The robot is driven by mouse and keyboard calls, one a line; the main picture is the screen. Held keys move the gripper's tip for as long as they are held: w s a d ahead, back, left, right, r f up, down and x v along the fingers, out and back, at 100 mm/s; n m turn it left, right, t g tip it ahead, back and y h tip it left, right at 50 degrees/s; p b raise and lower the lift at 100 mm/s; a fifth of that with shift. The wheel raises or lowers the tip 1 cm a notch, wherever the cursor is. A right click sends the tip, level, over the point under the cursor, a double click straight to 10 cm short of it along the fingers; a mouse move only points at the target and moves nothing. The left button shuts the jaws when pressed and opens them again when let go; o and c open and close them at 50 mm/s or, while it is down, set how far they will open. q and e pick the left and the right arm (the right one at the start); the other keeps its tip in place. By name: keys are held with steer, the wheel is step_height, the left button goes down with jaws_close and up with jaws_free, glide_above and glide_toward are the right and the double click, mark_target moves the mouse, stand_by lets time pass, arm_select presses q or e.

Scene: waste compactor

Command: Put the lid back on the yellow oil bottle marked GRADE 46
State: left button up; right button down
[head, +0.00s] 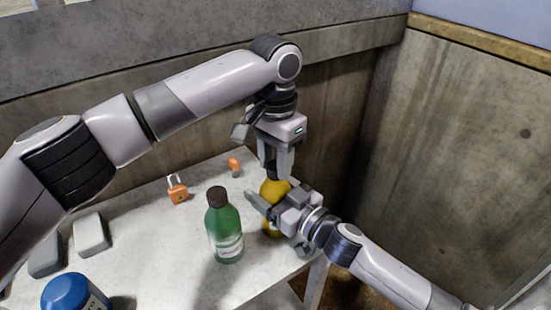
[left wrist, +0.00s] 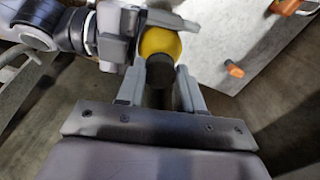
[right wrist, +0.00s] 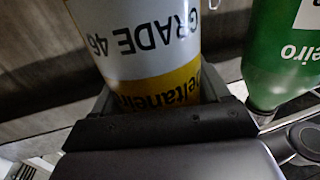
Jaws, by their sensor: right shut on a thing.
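The yellow oil bottle (head: 270,222) stands upright near the table's right edge; its GRADE 46 label (right wrist: 140,35) shows upside down in the right wrist view. My right gripper (head: 262,208) is shut around the bottle's body from the right. My left gripper (head: 278,172) points down right above the bottle. A dark lid (left wrist: 160,72) is at the bottle's top, between the left fingers, which stand apart with a gap beside it. The fingers partly hide the lid, and I cannot tell how it sits on the neck.
A green bottle (head: 225,235) with a dark cap stands close to the left of the yellow one. An orange padlock (head: 179,191) and a small orange piece (head: 234,166) lie behind. A blue-topped container (head: 72,292) and grey blocks (head: 90,234) are at left.

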arm_select(q)
steer(key=o, duration=0.4)
steer(key=shift+o, duration=0.2)
steer(key=shift+r, duration=0.1)
step_height(320, 180, up, 12)
arm_select(e)
jaws_free()
steer(key=v, duration=0.7)
stand_by(0.3)
steer(key=shift+s+d+r, duration=0.1)
